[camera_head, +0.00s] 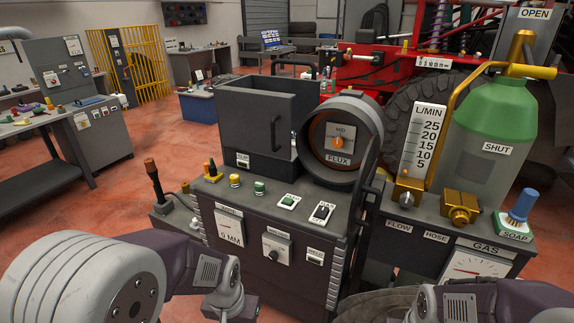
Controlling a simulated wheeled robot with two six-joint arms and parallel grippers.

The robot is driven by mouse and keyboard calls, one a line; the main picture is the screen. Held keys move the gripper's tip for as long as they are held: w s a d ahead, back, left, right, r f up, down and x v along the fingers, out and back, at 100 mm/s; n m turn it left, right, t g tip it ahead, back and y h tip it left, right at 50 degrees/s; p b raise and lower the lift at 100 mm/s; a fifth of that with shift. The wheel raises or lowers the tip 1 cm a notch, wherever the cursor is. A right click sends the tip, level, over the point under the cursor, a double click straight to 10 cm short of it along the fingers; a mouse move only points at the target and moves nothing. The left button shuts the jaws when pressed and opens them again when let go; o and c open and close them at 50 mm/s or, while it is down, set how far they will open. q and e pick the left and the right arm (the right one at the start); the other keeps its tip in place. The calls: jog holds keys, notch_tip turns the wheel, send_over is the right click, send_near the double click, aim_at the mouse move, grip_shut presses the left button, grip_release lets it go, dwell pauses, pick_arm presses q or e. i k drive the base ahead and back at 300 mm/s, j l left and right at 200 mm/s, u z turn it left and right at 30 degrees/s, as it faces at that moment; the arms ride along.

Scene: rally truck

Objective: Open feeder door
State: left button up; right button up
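A dark grey box-shaped feeder housing (252,120) stands on top of the welding machine, in the middle of the head view. Its top looks open. A round dark ring (350,110) to the right surrounds a MIG/FLUX selector (339,141) with an orange knob. My arms enter at the lower left and lower right, well apart from the housing. The fingers of both grippers are outside the picture.
The machine's top carries a yellow button, a green button (260,187) and switches (321,212). A flow gauge (421,143) and green-topped bottle (497,125) crowd the right. A joystick (153,177) stands left. Open red floor (105,215) lies left of the machine.

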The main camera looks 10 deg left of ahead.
aim_at(257, 121)
jog(key=i+j+u, duration=0.15)
jog(key=i+j, duration=0.2)
jog(key=i+j+u, duration=0.15)
jog(key=i, duration=0.4)
jog(key=i+j+u, duration=0.2)
jog(key=i, duration=0.25)
jog(key=j, duration=0.1)
